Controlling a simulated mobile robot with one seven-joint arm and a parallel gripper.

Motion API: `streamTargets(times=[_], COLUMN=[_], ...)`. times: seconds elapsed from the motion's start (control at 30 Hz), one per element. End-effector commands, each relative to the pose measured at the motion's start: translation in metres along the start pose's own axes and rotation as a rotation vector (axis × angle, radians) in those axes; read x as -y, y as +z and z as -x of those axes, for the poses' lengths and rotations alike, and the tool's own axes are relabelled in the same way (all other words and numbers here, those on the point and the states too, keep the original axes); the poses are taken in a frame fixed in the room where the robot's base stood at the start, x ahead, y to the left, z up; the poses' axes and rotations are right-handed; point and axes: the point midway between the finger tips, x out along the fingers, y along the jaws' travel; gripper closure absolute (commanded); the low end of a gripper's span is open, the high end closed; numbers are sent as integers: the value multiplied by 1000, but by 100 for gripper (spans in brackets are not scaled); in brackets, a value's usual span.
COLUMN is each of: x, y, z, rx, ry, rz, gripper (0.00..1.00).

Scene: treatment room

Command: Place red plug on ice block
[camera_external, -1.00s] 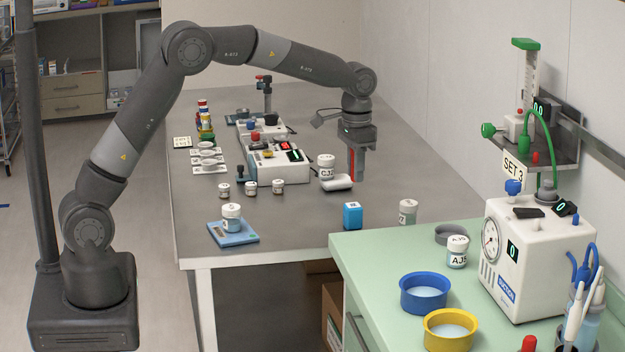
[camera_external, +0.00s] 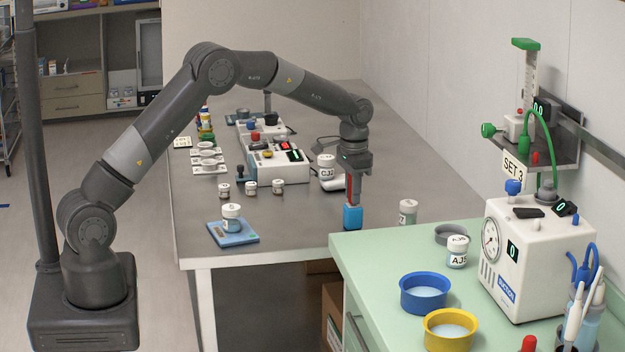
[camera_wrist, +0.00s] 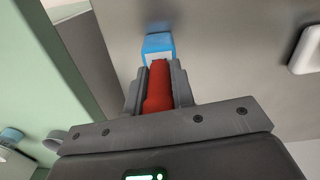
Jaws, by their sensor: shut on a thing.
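The ice block, a small blue block (camera_external: 352,218), stands on the grey table near its front edge. My gripper (camera_external: 353,201) points down directly above it, with the fingertips at or just over its top. The red plug (camera_wrist: 158,88) is held upright between the two fingers; my gripper (camera_wrist: 158,80) is shut on it in the wrist view. There the blue block (camera_wrist: 157,42) shows just beyond the plug's end. I cannot tell whether the plug touches the block. In the external view the fingers hide most of the plug.
A white jar (camera_external: 327,168) and a white control box (camera_external: 270,160) stand behind the gripper. A pale jar (camera_external: 408,211) stands to the right of the block. The green counter (camera_external: 372,265) with bowls is in front right. Bare table lies left of the block.

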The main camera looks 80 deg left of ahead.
Motion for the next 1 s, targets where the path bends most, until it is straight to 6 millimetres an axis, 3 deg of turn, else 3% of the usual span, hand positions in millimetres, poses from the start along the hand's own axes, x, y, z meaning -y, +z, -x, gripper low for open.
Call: streamTargets(times=[0.37,0.4,0.63,1.0], x=[0,0,0,0], y=[0,0,0,0], z=[-7,-8,-7,0], rx=[-1,-1,-1,-2], ry=[0,0,0,-1], rz=[0,0,0,0], gripper=[98,77,58,56])
